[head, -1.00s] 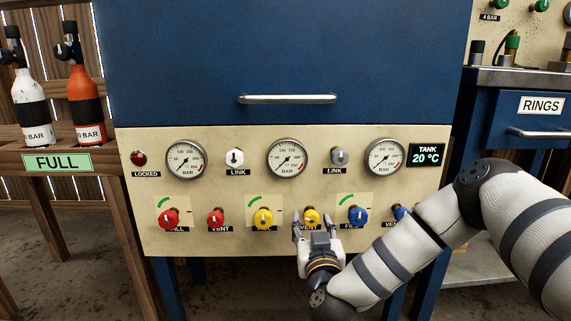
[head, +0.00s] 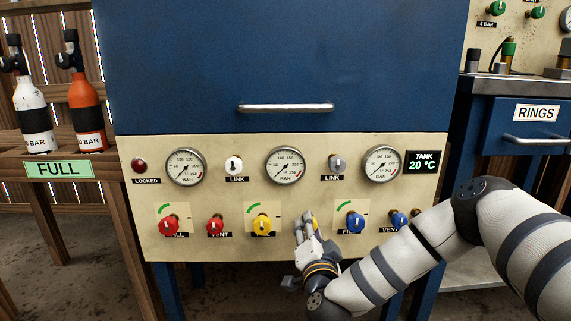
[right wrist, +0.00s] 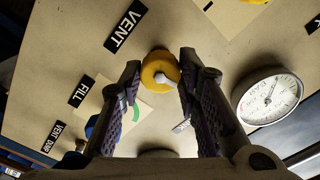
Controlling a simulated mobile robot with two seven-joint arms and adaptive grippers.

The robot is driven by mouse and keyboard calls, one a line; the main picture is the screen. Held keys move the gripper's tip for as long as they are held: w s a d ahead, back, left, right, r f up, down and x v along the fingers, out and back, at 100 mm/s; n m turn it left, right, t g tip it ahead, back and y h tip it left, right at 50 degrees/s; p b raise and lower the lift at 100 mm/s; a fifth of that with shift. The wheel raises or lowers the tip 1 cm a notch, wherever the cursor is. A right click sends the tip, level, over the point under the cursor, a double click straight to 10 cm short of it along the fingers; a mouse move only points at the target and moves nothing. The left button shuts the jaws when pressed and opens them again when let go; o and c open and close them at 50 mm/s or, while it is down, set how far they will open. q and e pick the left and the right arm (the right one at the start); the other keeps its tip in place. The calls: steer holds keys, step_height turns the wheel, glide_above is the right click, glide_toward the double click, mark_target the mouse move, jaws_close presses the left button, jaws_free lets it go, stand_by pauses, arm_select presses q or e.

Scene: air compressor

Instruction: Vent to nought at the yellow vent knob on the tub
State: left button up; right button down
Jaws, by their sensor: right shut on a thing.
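The yellow vent knob (head: 316,222) is on the cream panel, mostly hidden behind my right gripper (head: 306,220) in the head view. In the right wrist view the knob (right wrist: 157,72) with its pale pointer sits between the fingertips of my right gripper (right wrist: 160,78), beside a VENT label (right wrist: 125,25). The fingers are shut on it, and the hand is tilted. The middle gauge (head: 285,166) is above the yellow knobs; its exact reading is too small to tell. My left gripper is not in view.
A yellow fill knob (head: 262,225) is left of the hand and a blue fill knob (head: 354,222) right of it. Red knobs (head: 215,225) are further left. LINK knobs (head: 234,164) sit between the gauges. A blue housing (head: 285,60) is above. Bottles (head: 88,110) stand left.

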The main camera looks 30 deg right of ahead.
steer(key=c, duration=1.6)
jaws_free()
steer(key=shift+m, duration=0.8)
steer(key=o, duration=0.3)
steer(key=p+v, duration=0.3)
steer(key=v, duration=0.3)
